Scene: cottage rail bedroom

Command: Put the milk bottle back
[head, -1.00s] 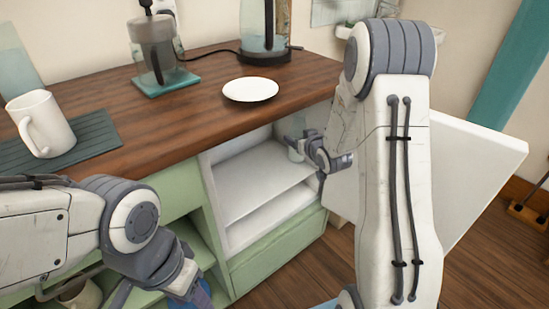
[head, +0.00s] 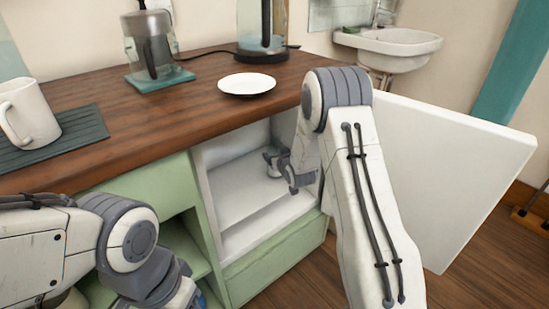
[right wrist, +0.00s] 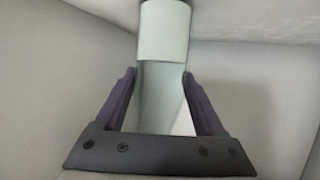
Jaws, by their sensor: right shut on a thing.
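The milk bottle (right wrist: 163,40) is a pale, whitish bottle with a dark top at the upper edge of the right wrist view. My right gripper (right wrist: 160,76) is shut on it, one dark finger on each side of its lower part. In the head view my right gripper (head: 272,160) is inside the open white fridge (head: 240,192), above its shelf. The bottle is not clear there. Whether its base touches the shelf I cannot tell. My left arm is at the lower left, with its gripper out of the frame.
The white fridge door (head: 440,165) stands open at the right, beside my right arm. The wooden counter (head: 190,115) above holds a white plate (head: 248,84), a white mug (head: 30,112) and a kettle (head: 262,30). A sink (head: 395,40) is behind.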

